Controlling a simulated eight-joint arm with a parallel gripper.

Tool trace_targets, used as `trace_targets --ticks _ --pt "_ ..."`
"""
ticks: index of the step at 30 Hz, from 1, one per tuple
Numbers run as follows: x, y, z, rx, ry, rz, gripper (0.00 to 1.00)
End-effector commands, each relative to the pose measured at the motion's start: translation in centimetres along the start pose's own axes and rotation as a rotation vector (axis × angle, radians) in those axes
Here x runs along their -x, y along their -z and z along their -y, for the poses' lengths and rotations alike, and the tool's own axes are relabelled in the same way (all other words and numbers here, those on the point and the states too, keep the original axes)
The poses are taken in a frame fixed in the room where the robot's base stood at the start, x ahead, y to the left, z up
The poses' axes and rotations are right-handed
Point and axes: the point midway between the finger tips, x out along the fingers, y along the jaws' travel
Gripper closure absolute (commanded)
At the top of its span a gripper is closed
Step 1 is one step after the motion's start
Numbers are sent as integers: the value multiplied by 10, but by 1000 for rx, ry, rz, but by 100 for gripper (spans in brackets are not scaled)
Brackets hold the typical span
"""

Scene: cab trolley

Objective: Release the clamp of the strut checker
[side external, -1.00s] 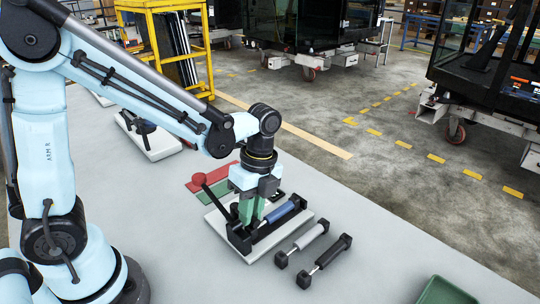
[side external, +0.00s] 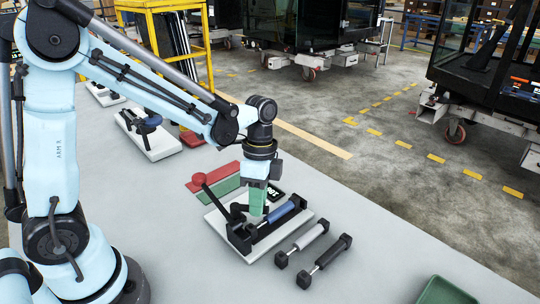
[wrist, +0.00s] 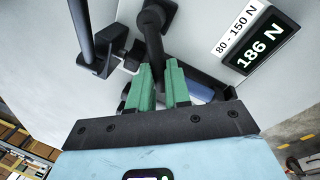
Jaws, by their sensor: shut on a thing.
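The strut checker (side external: 214,222) is a white base with a black fixture, and a blue strut (side external: 280,212) lies in it. The strut shows partly behind my fingers in the wrist view (wrist: 206,88). A black lever with a red knob (side external: 199,179) leans up at the checker's left. The display (wrist: 260,46) reads 186 N beside a label (wrist: 236,29) reading 80 - 150 N. My gripper (side external: 257,212), with green fingers, is low over the fixture. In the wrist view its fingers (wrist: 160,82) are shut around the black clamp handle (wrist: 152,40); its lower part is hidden.
A grey strut (side external: 303,239) and a black strut (side external: 327,256) lie right of the checker. Red (side external: 212,177) and green (side external: 219,190) flat pads lie behind it. A green tray (side external: 446,291) is at the front right. Another white-based device (side external: 150,137) stands farther back left.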

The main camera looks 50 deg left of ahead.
Motion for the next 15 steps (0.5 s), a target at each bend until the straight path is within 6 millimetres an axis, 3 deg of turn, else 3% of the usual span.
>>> trace_targets --ticks 15 --pt "5 -10 24 485 0 -96 100"
